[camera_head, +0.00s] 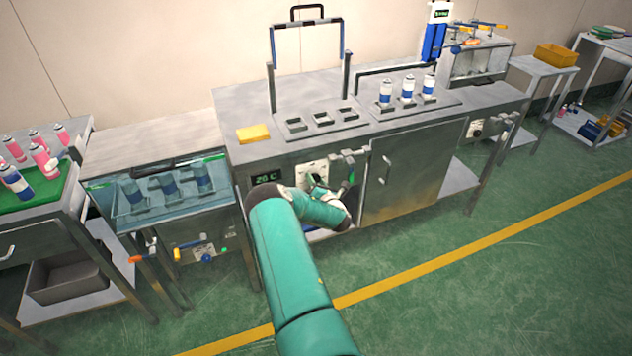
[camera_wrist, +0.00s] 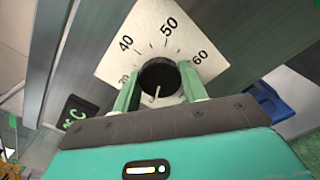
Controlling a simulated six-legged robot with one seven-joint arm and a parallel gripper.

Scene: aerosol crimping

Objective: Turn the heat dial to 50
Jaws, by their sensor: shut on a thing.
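The heat dial is a black round knob (camera_wrist: 160,73) on a white scale plate (camera_wrist: 147,22) marked 40, 50 and 60, with a partly covered number lower left. My gripper (camera_wrist: 159,82) has one green finger on each side of the knob and is shut on it. A short white mark shows on the knob's lower part, away from the 50; which end is the pointer I cannot tell. In the head view the plate (camera_head: 312,169) sits on the bench front, with the knob largely hidden by my gripper.
A green-handled valve (camera_head: 350,177) and pipe sit close right of the dial. A cabinet door (camera_head: 405,175) is farther right. A water bath (camera_head: 170,190) with cans stands left. A yellow block (camera_head: 253,133) lies on the bench top. The green floor in front is clear.

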